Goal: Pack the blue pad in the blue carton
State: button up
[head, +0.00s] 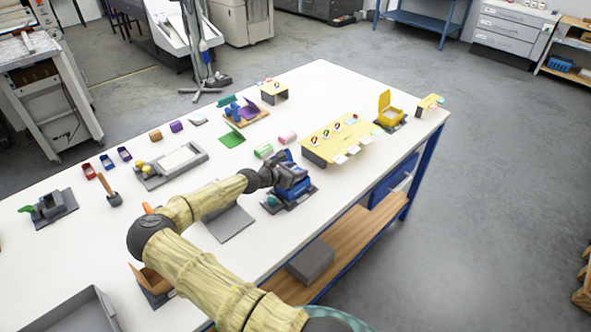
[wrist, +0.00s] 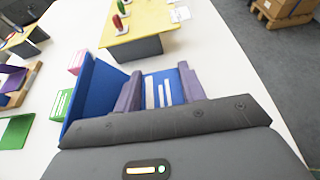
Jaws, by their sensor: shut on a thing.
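My gripper (head: 291,176) is at the blue carton (head: 294,191), which stands on a dark base near the front edge of the white table. In the wrist view the gripper's two fingers (wrist: 160,85) are shut on the blue pad (wrist: 157,92), a blue piece with white stripes. The carton's raised blue flap (wrist: 95,88) stands just left of the fingers. The pad is over or inside the carton; I cannot tell how deep. My gripper hides most of the carton's inside and the pad's lower side.
A pink block (head: 287,137) and a green block (head: 263,150) lie just behind. A yellow stand (head: 318,147) with small items is to the right, and an open yellow carton (head: 389,112) beyond it. A grey plate (head: 230,223) lies left of the blue carton.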

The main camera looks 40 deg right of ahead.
jog(key=shift+f+b, duration=0.35)
jog(key=shift+f, duration=0.3)
jog(key=o, duration=1.1)
jog(key=shift+r+p, duration=3.75)
jog(key=shift+r, duration=1.3)
jog(key=shift+s, duration=0.1)
